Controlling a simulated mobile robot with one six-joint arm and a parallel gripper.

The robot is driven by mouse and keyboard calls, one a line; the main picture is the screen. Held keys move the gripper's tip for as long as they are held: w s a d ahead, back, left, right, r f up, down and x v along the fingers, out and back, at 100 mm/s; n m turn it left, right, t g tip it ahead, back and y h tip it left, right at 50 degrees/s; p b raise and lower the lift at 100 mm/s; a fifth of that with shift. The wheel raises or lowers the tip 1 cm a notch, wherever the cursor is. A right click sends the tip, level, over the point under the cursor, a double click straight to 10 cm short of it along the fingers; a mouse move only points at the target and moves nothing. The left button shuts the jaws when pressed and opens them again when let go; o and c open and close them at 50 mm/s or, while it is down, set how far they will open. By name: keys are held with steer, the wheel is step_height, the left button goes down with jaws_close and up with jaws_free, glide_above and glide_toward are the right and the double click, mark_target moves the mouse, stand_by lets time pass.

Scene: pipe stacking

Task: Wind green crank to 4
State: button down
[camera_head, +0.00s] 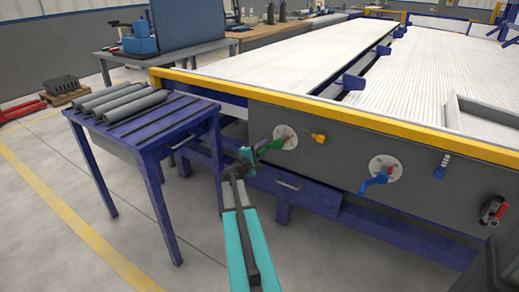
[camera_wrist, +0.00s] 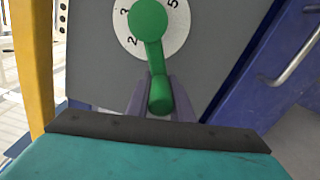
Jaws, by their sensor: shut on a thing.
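The green crank (camera_head: 268,147) is mounted on a white numbered dial (camera_head: 285,137) on the grey side panel of the large table. In the wrist view its round hub (camera_wrist: 148,18) is at the top, and its arm runs down to a green handle (camera_wrist: 160,97). The fingers of my gripper (camera_wrist: 160,108) are on both sides of this handle, shut on it. On the dial (camera_wrist: 180,36) I can read 2, 3 and 5; the 4 is not visible. In the head view my gripper (camera_head: 251,158) is at the crank's lower left end.
A blue table (camera_head: 150,129) bearing grey pipes (camera_head: 122,103) stands to the left. A blue drawer front (camera_head: 295,187) is below the panel.

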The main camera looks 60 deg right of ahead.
steer(key=shift+s+d+r+g, duration=0.2)
steer(key=shift+s+d+g, duration=0.1)
steer(key=shift+s, duration=0.3)
steer(key=c, duration=1.6)
jaws_free()
steer(key=shift+a+r, duration=0.1)
steer(key=shift+w, duration=0.1)
steer(key=shift+w+a, duration=0.1)
steer(key=shift+a, duration=0.1)
steer(key=a, duration=0.4)
steer(key=a+p, duration=0.1)
steer(key=a, duration=0.4)
steer(key=a+p, duration=0.1)
steer(key=a, duration=0.3)
steer(key=shift+s+a, duration=0.25)
steer(key=shift+s, duration=0.15)
